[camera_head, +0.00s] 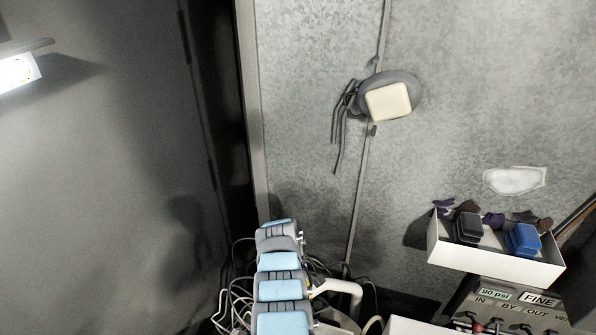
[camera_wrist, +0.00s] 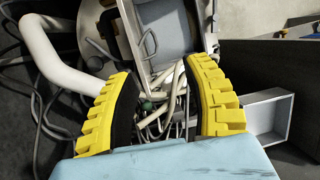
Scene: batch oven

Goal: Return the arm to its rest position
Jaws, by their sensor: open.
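My gripper (camera_wrist: 160,72) shows in the wrist view with its two yellow ribbed fingers spread apart. Nothing is held between them. Behind the gap lie pale hoses and cables (camera_wrist: 165,110), with no contact that I can make out. My blue and grey arm (camera_head: 281,285) rises from the bottom middle of the head view. The gripper's fingers cannot be made out in the head view.
A white pipe (camera_wrist: 55,55) and dark cables are close on the left in the wrist view; a grey open box (camera_wrist: 268,115) is at right. In the head view, a white tray (camera_head: 490,262) holds black and blue blocks above a control panel (camera_head: 510,308).

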